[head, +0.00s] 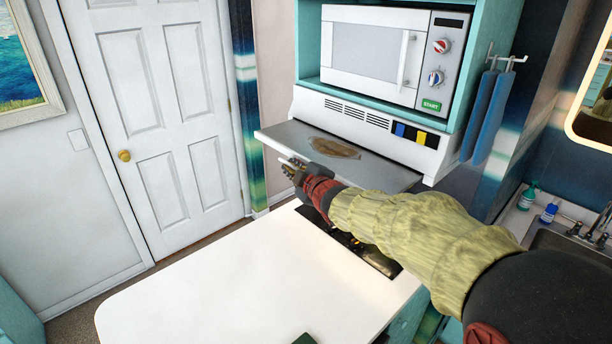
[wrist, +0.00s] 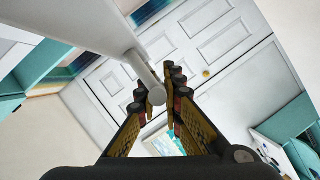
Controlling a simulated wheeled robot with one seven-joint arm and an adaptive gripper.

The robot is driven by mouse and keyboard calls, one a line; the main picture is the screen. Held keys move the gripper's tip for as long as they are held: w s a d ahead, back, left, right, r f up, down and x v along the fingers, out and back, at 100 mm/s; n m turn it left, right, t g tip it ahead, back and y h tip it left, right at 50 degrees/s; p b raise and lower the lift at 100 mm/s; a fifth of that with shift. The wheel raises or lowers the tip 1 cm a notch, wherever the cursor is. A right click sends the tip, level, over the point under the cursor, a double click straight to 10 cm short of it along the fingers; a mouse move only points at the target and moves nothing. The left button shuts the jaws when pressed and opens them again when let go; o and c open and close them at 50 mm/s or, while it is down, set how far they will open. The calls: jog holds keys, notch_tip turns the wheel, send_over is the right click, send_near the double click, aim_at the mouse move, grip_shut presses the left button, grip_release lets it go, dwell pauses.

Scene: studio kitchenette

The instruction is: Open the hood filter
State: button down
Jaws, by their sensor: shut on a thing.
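The hood (head: 360,118) is a white unit under the microwave. Its filter (head: 385,172) is a grey panel that sticks out from the hood's lower front, with a brown stain on its upper face. My gripper (head: 290,166) is at the panel's front edge, left of its middle. In the wrist view, a pale rounded bar (wrist: 145,75), which looks like the filter's handle, runs between the two fingers of my gripper (wrist: 162,92). My gripper is shut on this handle. Its far contact side is hidden by the fingers.
A microwave (head: 365,52) sits in a teal cabinet above the hood. Blue towels (head: 485,115) hang at the right. A white door (head: 150,110) stands at the left.

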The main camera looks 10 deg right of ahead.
jog(key=shift+s+a+f+b, duration=0.1)
jog(key=shift+s+a+b, duration=0.6)
jog(key=shift+a+b, duration=0.35)
jog(key=shift+s+a+b, duration=0.65)
jog(key=shift+a+b, duration=0.15)
jog(key=shift+b, duration=0.45)
jog(key=c, duration=1.9)
grip_release()
jog(key=shift+s, duration=0.1)
jog(key=v, duration=1.2)
